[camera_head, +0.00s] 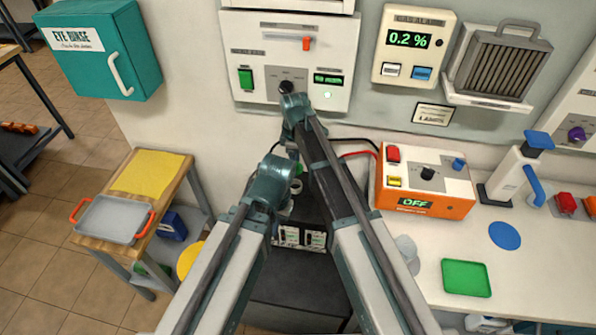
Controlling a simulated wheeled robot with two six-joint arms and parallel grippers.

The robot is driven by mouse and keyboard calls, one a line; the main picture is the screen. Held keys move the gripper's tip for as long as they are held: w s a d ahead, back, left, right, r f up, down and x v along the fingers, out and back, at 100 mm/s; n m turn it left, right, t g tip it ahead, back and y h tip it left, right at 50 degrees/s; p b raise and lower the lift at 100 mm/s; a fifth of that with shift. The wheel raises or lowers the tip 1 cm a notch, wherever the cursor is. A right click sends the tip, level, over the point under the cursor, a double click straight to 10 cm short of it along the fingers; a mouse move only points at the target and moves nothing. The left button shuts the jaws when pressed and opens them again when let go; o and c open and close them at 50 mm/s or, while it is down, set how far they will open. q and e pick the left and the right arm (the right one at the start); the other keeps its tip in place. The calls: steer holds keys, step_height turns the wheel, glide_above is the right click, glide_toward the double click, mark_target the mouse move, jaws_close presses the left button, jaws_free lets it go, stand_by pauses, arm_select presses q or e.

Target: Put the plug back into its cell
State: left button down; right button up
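A dark battery housing (300,277) stands low in the middle, between my two arms. Its upper side bears small pale cell fittings (289,236). A small green piece (298,170) shows beside my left gripper (295,187); I cannot tell whether it is the plug. The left gripper points down behind my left wrist, and its fingers are too small and covered to read. My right arm reaches up the middle, its end by the dark knob (286,87) on the wall panel. The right gripper's fingers cannot be made out. No plug is clearly seen in either gripper.
An orange charger (425,205) reading OFF stands on the right bench, with red and black cables behind it. A microscope-like device (520,170) and green tray (466,278) are further right. A wooden cart with a grey tray (112,219) stands left.

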step_height(320, 180, down, 6)
steer(key=b, duration=0.6)
steer(key=shift+f, duration=0.25)
steer(key=shift+f+b, duration=0.1)
steer(key=shift+b, duration=0.25)
stand_by(1.7)
steer(key=o, duration=1.4)
steer(key=shift+r+p, duration=3.55)
